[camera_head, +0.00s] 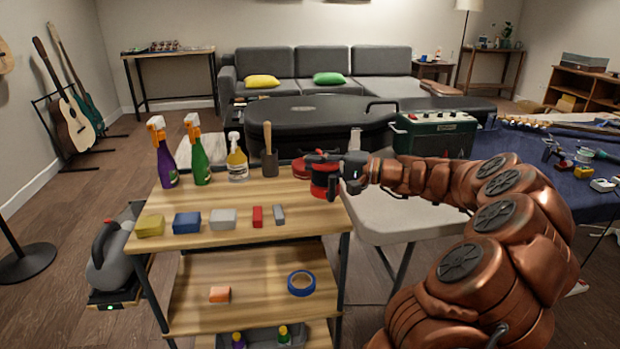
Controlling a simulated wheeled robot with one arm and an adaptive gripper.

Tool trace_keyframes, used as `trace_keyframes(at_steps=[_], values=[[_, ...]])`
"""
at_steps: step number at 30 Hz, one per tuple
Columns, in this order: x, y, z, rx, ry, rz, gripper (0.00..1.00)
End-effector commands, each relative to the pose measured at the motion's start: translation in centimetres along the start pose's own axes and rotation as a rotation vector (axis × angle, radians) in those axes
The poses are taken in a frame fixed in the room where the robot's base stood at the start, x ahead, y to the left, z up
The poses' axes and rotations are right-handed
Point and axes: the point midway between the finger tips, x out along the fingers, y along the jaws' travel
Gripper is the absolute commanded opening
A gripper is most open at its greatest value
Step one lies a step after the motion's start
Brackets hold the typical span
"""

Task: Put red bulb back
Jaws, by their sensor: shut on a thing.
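My gripper (332,178) is at the right end of the wooden cart's top shelf (290,195), seen from the side. It is shut on a red, rounded thing (325,191), which appears to be the red bulb. The dark fingers cover part of it, and I cannot tell whether it touches the shelf. Another red shape (301,168) shows just to its left and behind; I cannot tell whether it is a separate object.
Purple (164,160), green (197,155) and yellow (237,163) spray bottles and a wooden-handled tool (268,150) stand at the shelf's back. Several small blocks (223,218) line its front. A green amplifier (434,134) stands behind my arm. A blue-covered table (535,160) is right.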

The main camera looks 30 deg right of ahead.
Motion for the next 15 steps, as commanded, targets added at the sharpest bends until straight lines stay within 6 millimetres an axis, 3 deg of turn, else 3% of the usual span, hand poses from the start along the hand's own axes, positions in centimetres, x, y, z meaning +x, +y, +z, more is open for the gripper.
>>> trace_keyframes(at_steps=[8,15], values=[[1.9,0.1,0.2,0.000,-0.004,-0.002,0.00],[1.8,3.6,0.1,0.002,0.000,0.000,0.00]])
